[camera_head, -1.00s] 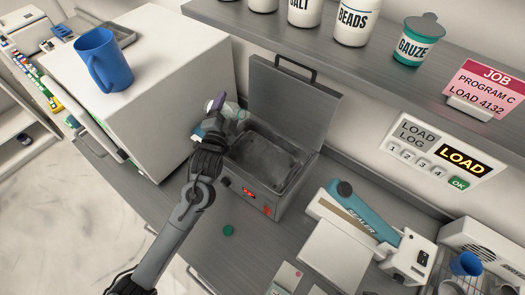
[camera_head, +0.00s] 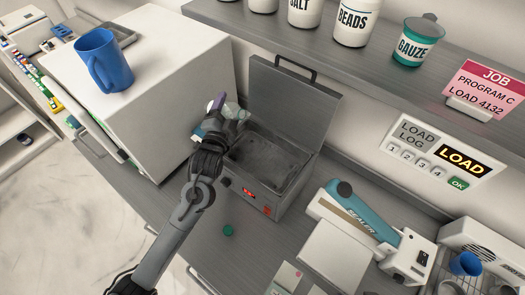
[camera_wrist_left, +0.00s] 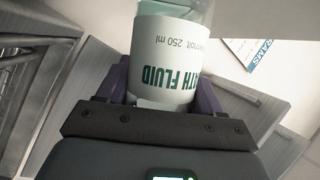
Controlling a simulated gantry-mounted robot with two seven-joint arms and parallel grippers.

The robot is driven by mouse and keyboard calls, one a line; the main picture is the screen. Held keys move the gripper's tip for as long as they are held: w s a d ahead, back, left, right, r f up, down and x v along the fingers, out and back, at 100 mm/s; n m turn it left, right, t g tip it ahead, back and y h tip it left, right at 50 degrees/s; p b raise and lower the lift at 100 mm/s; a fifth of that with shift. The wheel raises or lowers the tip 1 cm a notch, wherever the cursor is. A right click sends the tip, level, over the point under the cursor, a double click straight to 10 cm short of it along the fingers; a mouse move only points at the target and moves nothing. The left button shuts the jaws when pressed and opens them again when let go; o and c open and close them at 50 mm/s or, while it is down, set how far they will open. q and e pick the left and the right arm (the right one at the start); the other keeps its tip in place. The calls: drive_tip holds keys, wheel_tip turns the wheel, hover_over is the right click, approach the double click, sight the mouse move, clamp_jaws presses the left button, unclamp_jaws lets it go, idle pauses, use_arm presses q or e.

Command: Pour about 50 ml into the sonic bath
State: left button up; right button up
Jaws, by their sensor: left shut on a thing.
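The sonic bath (camera_head: 281,183) is a grey metal tank with its lid (camera_head: 292,100) standing open at the back and a red display on its front. Its basin (camera_head: 262,162) looks dark grey inside. My left gripper (camera_head: 213,122) is at the bath's left rim, shut on a clear bottle (camera_head: 234,112). In the left wrist view the bottle's white label (camera_wrist_left: 170,62) reads bath fluid, 250 ml, between the purple fingers. The bottle leans toward the basin; its mouth is small and partly hidden, and I cannot tell whether fluid flows. My right gripper is not in view.
A small green cap (camera_head: 228,230) lies on the counter before the bath. A white cabinet (camera_head: 165,95) with a blue mug (camera_head: 103,60) on top stands close at left. A sealer (camera_head: 350,235) stands at right. A shelf with jars overhangs behind.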

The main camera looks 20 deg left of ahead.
sight(235, 109)
use_arm(q)
drive_tip(key=shift+s+d+r+n+g+h+p, duration=0.25)
drive_tip(key=shift+d+n+p, duration=0.4)
drive_tip(key=shift+p, duration=1.15)
drive_tip(key=shift+s+d+r+n+g+p, duration=0.1)
drive_tip(key=shift+d+r+n+g+p, duration=0.3)
drive_tip(key=shift+n+p, duration=1)
drive_tip(key=shift+s+d+r+n+g+h+p, duration=0.2)
drive_tip(key=shift+d+g+p, duration=0.25)
drive_tip(key=shift+p, duration=1.8)
drive_tip(key=n+p, duration=0.1)
drive_tip(key=n+g+p, duration=0.1)
drive_tip(key=p, duration=0.1)
drive_tip(key=n+h+p, duration=0.1)
drive_tip(key=p, duration=0.1)
drive_tip(key=shift+w+a+f+g, duration=0.1)
drive_tip(key=shift+a+f+g, duration=0.15)
drive_tip(key=shift+f+g, duration=0.15)
drive_tip(key=shift+f+n+h+p, duration=0.15)
drive_tip(key=shift+n+h+p, duration=0.1)
drive_tip(key=shift+n+p, duration=0.25)
drive_tip(key=shift+d+r+n+g+h+p, duration=0.2)
drive_tip(key=shift+n+g+h+p, duration=0.35)
drive_tip(key=shift+p, duration=0.9)
